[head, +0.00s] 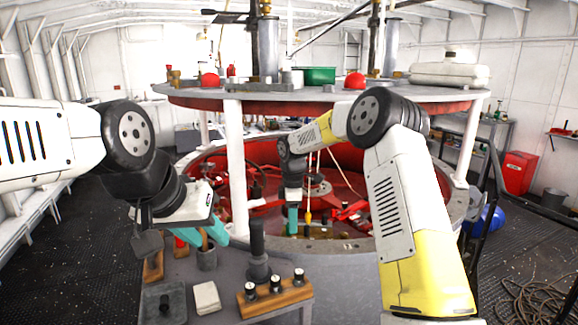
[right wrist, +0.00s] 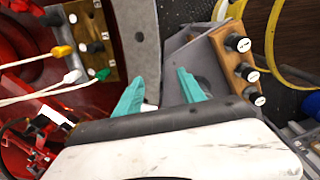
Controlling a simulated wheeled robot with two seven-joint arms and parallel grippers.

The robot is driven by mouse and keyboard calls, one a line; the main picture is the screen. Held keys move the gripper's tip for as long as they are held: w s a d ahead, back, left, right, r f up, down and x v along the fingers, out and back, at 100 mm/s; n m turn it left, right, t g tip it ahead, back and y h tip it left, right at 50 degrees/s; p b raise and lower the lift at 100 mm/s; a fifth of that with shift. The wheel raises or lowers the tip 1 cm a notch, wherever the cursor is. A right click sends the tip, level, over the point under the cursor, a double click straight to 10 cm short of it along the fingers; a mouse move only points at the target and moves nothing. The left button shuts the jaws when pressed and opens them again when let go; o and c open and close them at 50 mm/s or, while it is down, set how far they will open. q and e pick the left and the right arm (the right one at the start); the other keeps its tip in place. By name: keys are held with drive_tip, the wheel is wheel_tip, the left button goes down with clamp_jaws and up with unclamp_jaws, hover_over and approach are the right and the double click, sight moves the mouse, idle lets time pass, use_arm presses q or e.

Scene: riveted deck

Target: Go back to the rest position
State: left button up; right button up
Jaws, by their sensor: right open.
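My left gripper (head: 212,232) hangs low over the left part of the grey bench, close to a cup with a handle standing in it. Its teal tip is seen from the side, so whether it is open or holds anything does not show. My right gripper (head: 292,220) reaches out over the red round well, pointing down. In the right wrist view its two teal fingers (right wrist: 165,92) stand apart with nothing between them.
The grey bench (head: 225,285) bears a wooden block with black knobs (head: 275,295), a white pad (head: 207,298) and a dark tray (head: 163,305). The red well (head: 340,160) has a grey rim. A round upper shelf (head: 330,97) on white posts stands above it.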

drive_tip(key=s+d+r+m+t, duration=0.2)
drive_tip(key=s+d+r+m, duration=0.25)
drive_tip(key=s+r, duration=0.4)
drive_tip(key=s+d+r+m+t, duration=0.1)
drive_tip(key=s+d+r+m, duration=0.35)
drive_tip(key=s+r, duration=0.45)
drive_tip(key=s+d+r+m+t+y, duration=0.1)
drive_tip(key=s+d+m, duration=0.3)
drive_tip(key=s, duration=1.3)
drive_tip(key=m+t+y, duration=0.1)
drive_tip(key=m, duration=0.3)
drive_tip(key=shift+s+m+t, duration=0.2)
drive_tip(key=shift+m+t, duration=0.2)
